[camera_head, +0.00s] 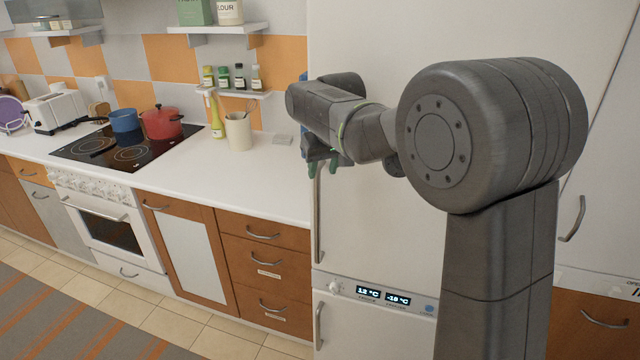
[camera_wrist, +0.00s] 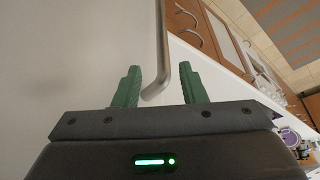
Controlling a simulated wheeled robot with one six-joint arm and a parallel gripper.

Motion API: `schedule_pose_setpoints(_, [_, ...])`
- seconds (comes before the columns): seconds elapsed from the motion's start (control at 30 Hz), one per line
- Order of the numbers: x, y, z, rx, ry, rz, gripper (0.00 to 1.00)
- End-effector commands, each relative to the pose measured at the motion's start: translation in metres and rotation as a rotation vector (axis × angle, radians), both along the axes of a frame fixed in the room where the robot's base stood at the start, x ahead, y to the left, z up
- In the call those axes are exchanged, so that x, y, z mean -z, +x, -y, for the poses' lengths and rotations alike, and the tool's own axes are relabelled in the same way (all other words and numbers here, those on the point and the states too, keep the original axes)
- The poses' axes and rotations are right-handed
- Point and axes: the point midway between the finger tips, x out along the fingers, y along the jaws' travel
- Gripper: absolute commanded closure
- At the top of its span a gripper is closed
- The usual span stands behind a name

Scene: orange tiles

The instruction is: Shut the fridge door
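The fridge is tall and white, with its upper door (camera_head: 385,230) filling the right half of the head view. I see no clear gap at the door's visible edges; my arm hides part of it. Its long metal handle (camera_head: 318,215) runs upright near the door's left edge. My gripper (camera_head: 326,168) is at the upper part of this handle, with green fingers pointing down. In the wrist view my gripper (camera_wrist: 158,85) is open, and the handle (camera_wrist: 162,45) shows between the two fingers. I cannot tell whether they touch it.
Below the upper door are a display panel (camera_head: 385,297) and a lower door with its own handle (camera_head: 318,325). A white counter (camera_head: 265,180) with drawers adjoins on the left, bearing a utensil cup (camera_head: 239,132). Tiled floor (camera_head: 200,325) is free in front.

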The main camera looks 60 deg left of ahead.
Motion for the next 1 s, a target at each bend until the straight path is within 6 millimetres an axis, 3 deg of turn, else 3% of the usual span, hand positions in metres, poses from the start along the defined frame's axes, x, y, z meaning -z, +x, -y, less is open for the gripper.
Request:
schedule_pose_setpoints(0.2, [-0.04,-0.004,0.016,0.0,0.003,0.001,0.62])
schedule_pose_setpoints(0.4, [-0.057,-0.005,0.023,0.0,0.002,0.0,0.62])
schedule_pose_setpoints(0.8, [-0.058,-0.005,0.023,0.0,0.0,0.001,0.62])
schedule_pose_setpoints(1.0, [-0.042,-0.004,0.017,0.0,-0.004,-0.001,0.62])
